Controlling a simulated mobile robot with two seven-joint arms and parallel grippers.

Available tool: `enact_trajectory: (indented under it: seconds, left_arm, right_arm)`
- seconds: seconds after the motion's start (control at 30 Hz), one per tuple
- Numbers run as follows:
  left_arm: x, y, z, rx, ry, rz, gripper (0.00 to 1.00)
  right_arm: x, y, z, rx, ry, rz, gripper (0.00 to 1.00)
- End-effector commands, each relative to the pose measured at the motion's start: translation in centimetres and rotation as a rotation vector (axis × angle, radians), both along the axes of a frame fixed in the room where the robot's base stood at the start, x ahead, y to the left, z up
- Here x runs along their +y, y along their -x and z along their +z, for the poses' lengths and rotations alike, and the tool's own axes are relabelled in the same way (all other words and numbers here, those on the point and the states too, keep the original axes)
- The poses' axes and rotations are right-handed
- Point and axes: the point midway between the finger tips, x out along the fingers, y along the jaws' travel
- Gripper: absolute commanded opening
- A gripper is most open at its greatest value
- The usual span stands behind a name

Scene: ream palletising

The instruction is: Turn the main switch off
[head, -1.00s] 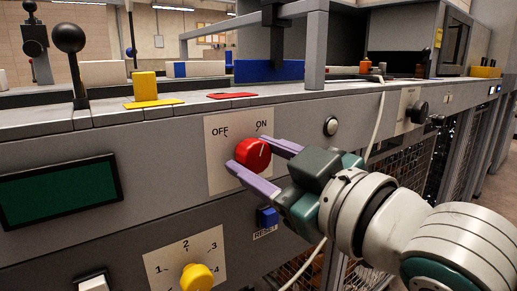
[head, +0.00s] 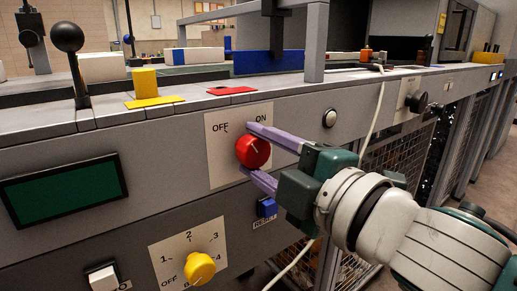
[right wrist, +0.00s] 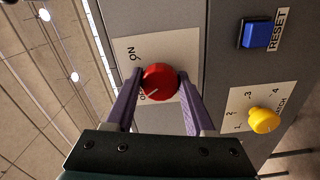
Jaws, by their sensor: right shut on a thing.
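The main switch is a round red knob (head: 253,151) on a pale plate (head: 214,172) marked OFF at upper left and ON at upper right. Its white pointer line tilts up-left, toward OFF. In the right wrist view the red knob (right wrist: 160,82) has its line pointing to the OFF label at its lower left. My right gripper (head: 248,149) is shut on the knob, with one purple finger above it and one below. In the right wrist view my right gripper (right wrist: 161,74) has a finger on each side of the knob. My left gripper is out of view.
A blue reset button (head: 267,207) sits just below the gripper. A yellow rotary knob (head: 199,268) is lower left, and a dark green screen (head: 62,190) is at left. A pale cable (head: 375,125) hangs behind my right arm. A black ball lever (head: 68,38) stands on the ledge.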

Motion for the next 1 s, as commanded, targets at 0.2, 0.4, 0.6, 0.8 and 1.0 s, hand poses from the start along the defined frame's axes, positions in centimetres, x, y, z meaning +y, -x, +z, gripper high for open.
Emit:
enact_trajectory:
  seconds: [0.2, 0.4, 0.6, 0.8, 1.0]
  left_arm:
    - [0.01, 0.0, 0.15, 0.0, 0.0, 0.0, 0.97]
    - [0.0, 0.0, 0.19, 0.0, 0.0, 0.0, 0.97]
    - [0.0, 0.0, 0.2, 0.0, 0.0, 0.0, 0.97]
    - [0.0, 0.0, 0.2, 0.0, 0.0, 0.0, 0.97]
    - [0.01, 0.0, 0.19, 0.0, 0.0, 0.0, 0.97]
  right_arm:
    - [0.01, 0.0, 0.06, -0.077, 0.106, 0.0, 0.0]
    - [0.01, -0.01, 0.05, -0.119, 0.163, 0.0, 0.0]
    - [0.01, -0.01, 0.05, -0.135, 0.186, 0.0, 0.0]
    - [0.0, -0.01, 0.04, -0.139, 0.191, 0.0, 0.0]
    - [-0.01, -0.01, 0.04, -0.139, 0.191, 0.0, 0.55]
